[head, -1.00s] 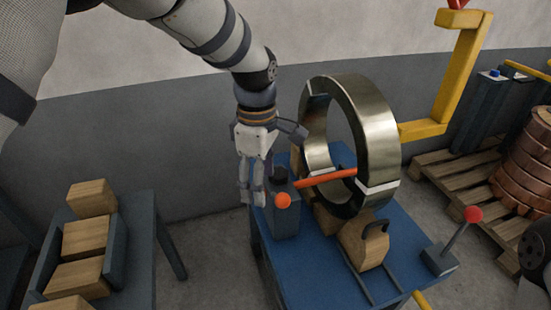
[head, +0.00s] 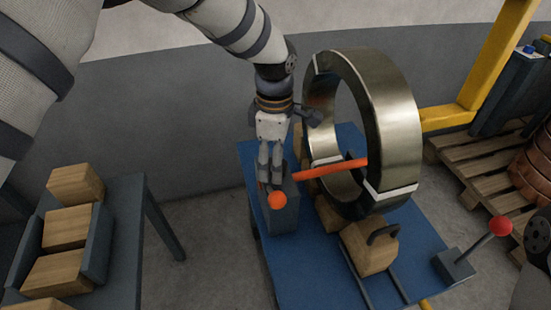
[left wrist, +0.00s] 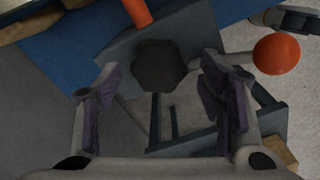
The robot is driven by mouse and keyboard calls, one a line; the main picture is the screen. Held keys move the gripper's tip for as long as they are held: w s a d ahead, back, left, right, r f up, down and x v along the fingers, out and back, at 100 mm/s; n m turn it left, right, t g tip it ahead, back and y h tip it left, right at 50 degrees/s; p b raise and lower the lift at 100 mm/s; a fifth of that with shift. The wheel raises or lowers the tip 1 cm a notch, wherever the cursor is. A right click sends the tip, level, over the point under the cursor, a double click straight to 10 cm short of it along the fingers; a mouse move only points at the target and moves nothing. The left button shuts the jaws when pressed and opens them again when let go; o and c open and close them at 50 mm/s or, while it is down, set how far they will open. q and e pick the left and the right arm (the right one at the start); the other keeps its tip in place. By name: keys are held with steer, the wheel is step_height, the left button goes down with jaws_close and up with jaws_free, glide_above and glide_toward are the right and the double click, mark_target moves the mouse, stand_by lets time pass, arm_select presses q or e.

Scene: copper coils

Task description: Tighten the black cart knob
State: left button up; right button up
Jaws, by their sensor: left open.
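The black knob (left wrist: 160,66) shows in the left wrist view as a dark, many-sided head on a grey block. The block (head: 284,212) stands at the left corner of the blue cart (head: 312,284). My left gripper (head: 270,184) points down over the block in the head view and hides the knob there. In the left wrist view my left gripper (left wrist: 160,76) is open, with one finger on each side of the knob. Gaps show between the fingers and the knob. I cannot tell how high the fingertips are. My right gripper is not recognisable in these views.
A lever with an orange ball (head: 277,199) sits close to the fingers. An orange bar (head: 330,169) and a large metal coil (head: 398,125) stand just to the right. A red-knobbed lever (head: 499,226) is at the cart's right. Wooden blocks (head: 66,228) lie on the left table.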

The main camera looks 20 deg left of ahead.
arm_select(q)
steer(key=shift+f, duration=0.2)
steer(key=c, duration=1.2)
steer(key=shift+o, duration=0.2)
